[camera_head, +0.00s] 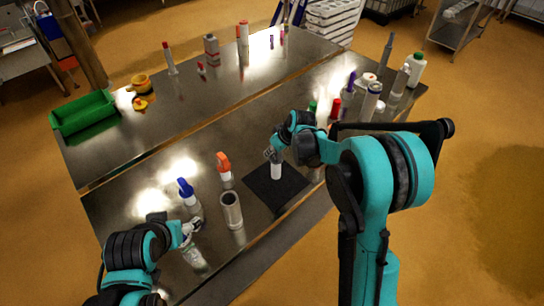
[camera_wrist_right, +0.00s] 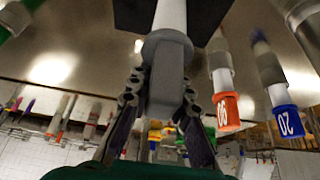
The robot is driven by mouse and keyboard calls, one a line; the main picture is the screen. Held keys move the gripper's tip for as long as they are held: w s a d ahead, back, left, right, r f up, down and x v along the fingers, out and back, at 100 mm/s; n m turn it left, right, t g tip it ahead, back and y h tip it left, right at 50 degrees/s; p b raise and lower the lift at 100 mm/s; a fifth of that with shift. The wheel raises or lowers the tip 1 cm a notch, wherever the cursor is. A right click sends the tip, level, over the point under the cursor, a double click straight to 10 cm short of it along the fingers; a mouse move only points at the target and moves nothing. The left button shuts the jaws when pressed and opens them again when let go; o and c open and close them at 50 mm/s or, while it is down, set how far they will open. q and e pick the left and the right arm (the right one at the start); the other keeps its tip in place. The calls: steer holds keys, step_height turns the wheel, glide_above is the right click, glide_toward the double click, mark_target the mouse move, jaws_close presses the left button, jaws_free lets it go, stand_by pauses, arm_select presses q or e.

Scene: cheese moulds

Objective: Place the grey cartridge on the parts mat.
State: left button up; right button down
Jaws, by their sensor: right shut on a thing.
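The grey cartridge (camera_head: 276,171) has a pale body and a grey top; it is upright over the black parts mat (camera_head: 293,192). My right gripper (camera_head: 273,155) is shut on its top. In the right wrist view the fingers (camera_wrist_right: 158,95) close around the grey cap (camera_wrist_right: 168,58), and the pale body (camera_wrist_right: 171,14) points at the dark mat (camera_wrist_right: 133,16). I cannot tell whether its base touches the mat. My left gripper (camera_head: 190,230) is low at the table's front left, away from the mat; its finger state is unclear.
Left of the mat stand an open metal cylinder (camera_head: 232,211), an orange-capped tube (camera_head: 224,168) and a blue-capped tube (camera_head: 187,191). Right of it are a red-capped item (camera_head: 335,108) and a grey cylinder (camera_head: 371,101). A green bin (camera_head: 84,115) sits far left.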

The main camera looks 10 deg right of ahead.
mark_target(272, 156)
steer(key=shift+f, duration=1.35)
steer(key=shift+f+b, duration=0.15)
steer(key=shift+b, duration=0.2)
steer(key=c, duration=1.4)
jaws_free()
